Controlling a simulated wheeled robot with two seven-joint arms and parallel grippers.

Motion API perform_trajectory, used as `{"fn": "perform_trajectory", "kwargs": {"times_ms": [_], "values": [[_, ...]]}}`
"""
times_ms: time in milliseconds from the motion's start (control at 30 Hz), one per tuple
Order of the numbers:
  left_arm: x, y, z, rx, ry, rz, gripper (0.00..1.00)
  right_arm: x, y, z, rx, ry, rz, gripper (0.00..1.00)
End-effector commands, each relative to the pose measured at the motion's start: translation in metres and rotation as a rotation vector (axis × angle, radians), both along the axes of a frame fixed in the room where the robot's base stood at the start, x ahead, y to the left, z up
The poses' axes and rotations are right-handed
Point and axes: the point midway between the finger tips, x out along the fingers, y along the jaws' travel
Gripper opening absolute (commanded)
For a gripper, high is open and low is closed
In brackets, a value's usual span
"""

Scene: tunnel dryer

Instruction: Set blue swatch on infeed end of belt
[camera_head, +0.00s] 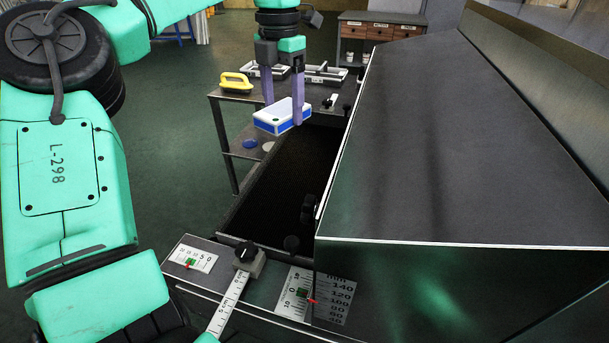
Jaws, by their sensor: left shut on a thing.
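My left gripper (284,112) comes down from the top middle of the view with its purple fingers shut on a small block. The block has a white top and blue sides, and I take it to be the blue swatch (272,119). It hangs above the far end of the dark mesh belt (290,185), apparently clear of it. The belt runs toward me, beside the large dark dryer hood (450,140). The gripper hides part of the block. My right gripper is not in view.
A side table (222,97) at the belt's far end bears a yellow handled tool (235,83). A blue disc (250,144) and a pale disc (268,146) lie lower down. A knob (246,252) and printed scales (193,259) are at the near end. A drawer cabinet (380,30) stands behind.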

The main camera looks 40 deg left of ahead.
Motion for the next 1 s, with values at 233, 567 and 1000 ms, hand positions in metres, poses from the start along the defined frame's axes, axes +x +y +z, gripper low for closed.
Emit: {"fn": "perform_trajectory", "kwargs": {"times_ms": [233, 567, 1000], "values": [[-0.002, 0.000, -0.077, -0.004, 0.004, -0.002, 0.21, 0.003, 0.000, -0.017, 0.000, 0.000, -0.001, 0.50], [-0.002, 0.000, -0.153, -0.001, 0.002, -0.001, 0.21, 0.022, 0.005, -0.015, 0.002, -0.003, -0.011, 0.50], [-0.002, 0.001, -0.193, 0.001, -0.001, -0.001, 0.21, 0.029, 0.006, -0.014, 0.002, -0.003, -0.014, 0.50]]}}
